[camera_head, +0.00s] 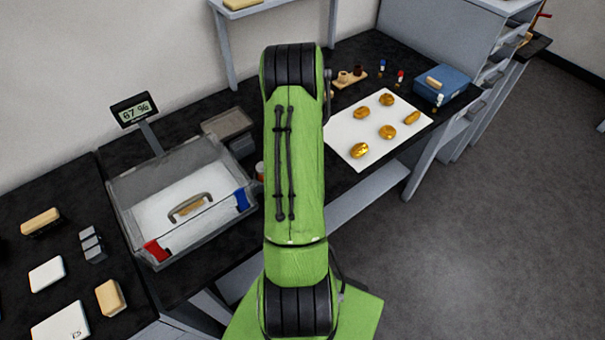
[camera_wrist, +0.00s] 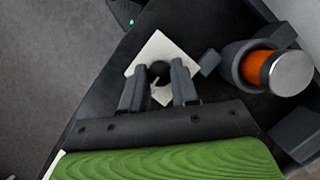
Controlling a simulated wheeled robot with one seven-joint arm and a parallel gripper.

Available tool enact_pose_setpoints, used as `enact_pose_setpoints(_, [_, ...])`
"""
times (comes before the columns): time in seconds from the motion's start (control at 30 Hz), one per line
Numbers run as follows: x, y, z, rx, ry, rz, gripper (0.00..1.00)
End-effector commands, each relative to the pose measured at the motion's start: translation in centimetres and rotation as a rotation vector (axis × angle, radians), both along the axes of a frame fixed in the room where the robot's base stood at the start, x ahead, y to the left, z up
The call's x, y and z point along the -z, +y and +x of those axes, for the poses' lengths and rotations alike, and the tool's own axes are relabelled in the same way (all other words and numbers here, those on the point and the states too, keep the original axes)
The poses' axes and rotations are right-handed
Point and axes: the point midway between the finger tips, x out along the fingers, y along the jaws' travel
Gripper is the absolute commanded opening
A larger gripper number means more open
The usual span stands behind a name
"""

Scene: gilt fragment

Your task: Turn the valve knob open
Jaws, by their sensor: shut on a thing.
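The valve knob (camera_wrist: 159,70) is a small dark round knob with a thin pale mark, seen in the wrist view. It sits over a white square plate (camera_wrist: 153,47) on the black bench top. My gripper (camera_wrist: 158,73) has one finger on each side of the knob and is shut on it. The knob is partly hidden between the fingers, so how far it is turned is hard to tell. In the head view my green arm hides the knob and the gripper.
An orange cylinder with a silver cap (camera_wrist: 290,74) stands in a grey holder right of the gripper. In the head view, a clear case (camera_head: 133,212) is left of my arm, beside a display (camera_head: 134,109) reading 67 %. A white sheet (camera_head: 375,116) with several gold pieces lies right.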

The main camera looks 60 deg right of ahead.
Motion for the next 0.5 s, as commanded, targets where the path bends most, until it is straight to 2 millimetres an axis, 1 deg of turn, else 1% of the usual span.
enact_pose_setpoints(0.2, [-0.02,-0.08,-0.05,0.068,-0.001,-0.002,0.00])
enact_pose_setpoints(0.5, [0.01,-0.06,-0.03,0.092,-0.001,-0.002,0.00])
